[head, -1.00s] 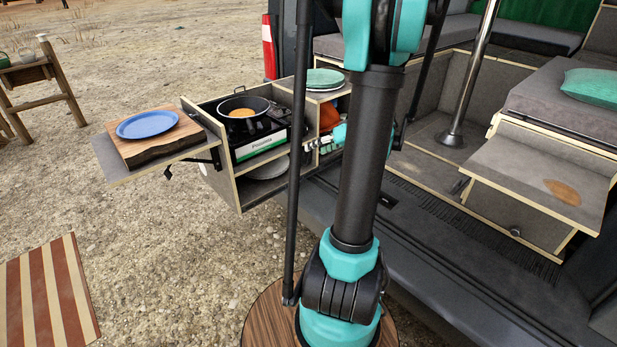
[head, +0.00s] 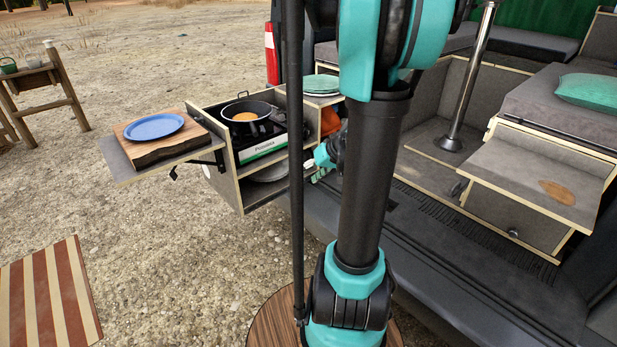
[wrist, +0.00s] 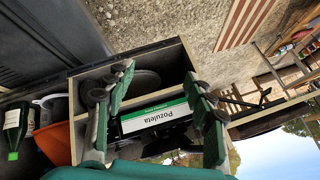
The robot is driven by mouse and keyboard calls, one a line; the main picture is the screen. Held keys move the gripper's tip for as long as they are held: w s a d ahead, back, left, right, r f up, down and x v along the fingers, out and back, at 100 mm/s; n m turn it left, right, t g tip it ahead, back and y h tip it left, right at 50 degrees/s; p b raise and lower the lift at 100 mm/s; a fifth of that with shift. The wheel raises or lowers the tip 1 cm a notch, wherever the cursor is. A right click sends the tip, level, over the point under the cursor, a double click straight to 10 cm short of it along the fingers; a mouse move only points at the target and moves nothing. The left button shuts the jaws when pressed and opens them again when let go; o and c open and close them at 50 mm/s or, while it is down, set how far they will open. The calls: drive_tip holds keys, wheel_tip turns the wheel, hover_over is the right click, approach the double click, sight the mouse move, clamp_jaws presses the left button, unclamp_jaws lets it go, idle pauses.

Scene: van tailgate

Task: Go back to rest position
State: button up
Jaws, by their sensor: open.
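My gripper is open and empty in the wrist view (wrist: 157,82), its two green fingers spread apart in front of the camp stove (wrist: 153,115), whose label appears upside down. In the head view, part of my wrist shows beside the kitchen box, largely hidden behind my arm; the fingertips are hard to make out. The stove (head: 262,149) sits in the open kitchen box (head: 237,179) and carries a dark pan (head: 246,107) with a round golden food (head: 244,117) in it. Nothing is between the fingers.
A blue plate (head: 154,127) lies on a wooden board (head: 160,147) on the side shelf. Green plates (head: 321,84) are stacked on the box's right part. A bottle (wrist: 14,128) and an orange item (wrist: 54,142) are near the gripper. A metal pole (head: 468,80) stands in the van.

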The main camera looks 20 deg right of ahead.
idle(0.3)
drive_tip(key=s+a+f+g+h, duration=0.1)
drive_tip(key=s+a+f+h, duration=0.1)
drive_tip(key=s, duration=0.6)
drive_tip(key=s+a+f+h, duration=0.2)
drive_tip(key=s+a+f, duration=0.1)
drive_tip(key=s, duration=0.5)
drive_tip(key=shift+a+g+h, duration=0.4)
drive_tip(key=shift+a, duration=0.25)
